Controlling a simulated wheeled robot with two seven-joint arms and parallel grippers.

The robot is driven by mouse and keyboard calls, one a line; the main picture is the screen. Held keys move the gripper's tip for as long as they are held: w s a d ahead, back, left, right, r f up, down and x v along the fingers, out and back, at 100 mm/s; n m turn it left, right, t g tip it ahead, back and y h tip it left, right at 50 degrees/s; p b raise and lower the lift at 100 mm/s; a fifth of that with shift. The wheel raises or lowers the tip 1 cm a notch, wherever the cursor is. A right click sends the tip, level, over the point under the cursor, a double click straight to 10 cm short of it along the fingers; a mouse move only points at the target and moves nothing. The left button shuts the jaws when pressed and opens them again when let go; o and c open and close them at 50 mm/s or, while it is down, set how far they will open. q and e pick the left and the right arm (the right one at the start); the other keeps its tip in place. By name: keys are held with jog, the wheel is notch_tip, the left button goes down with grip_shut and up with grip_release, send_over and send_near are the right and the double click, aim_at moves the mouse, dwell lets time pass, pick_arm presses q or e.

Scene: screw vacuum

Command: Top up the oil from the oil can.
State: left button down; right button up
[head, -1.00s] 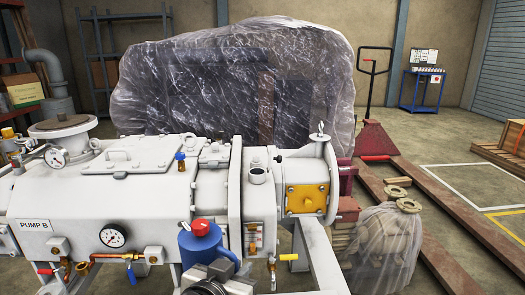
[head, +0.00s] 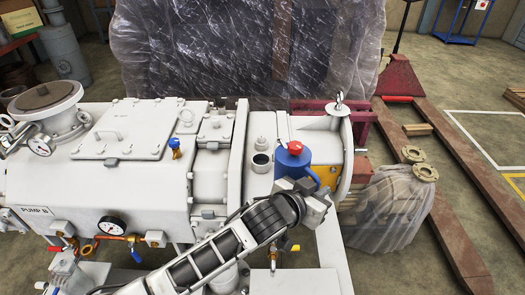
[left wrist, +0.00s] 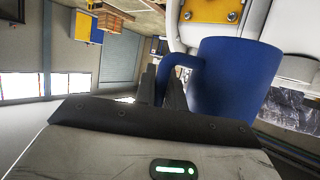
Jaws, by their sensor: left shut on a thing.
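The blue oil can (head: 292,167) with a red cap is near the right end of the white pump, in front of the yellow plate. My left gripper (head: 312,194) is shut on the can's handle. In the left wrist view the can (left wrist: 235,80) fills the right side, and its handle runs to the dark fingers of my gripper (left wrist: 163,88). An open round filler neck (head: 261,162) stands on the pump casing just left of the can. I cannot tell whether the can touches the pump. My right gripper is not in view.
The white pump (head: 130,185) fills the left and middle, with a gauge (head: 110,227) and valves on its front. A plastic-wrapped load (head: 240,60) stands behind it. A wrapped bundle (head: 390,208) and brown beams (head: 450,190) lie to the right.

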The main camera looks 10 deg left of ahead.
aim_at(302, 146)
pick_arm(q)
jog(key=shift+r, duration=0.3)
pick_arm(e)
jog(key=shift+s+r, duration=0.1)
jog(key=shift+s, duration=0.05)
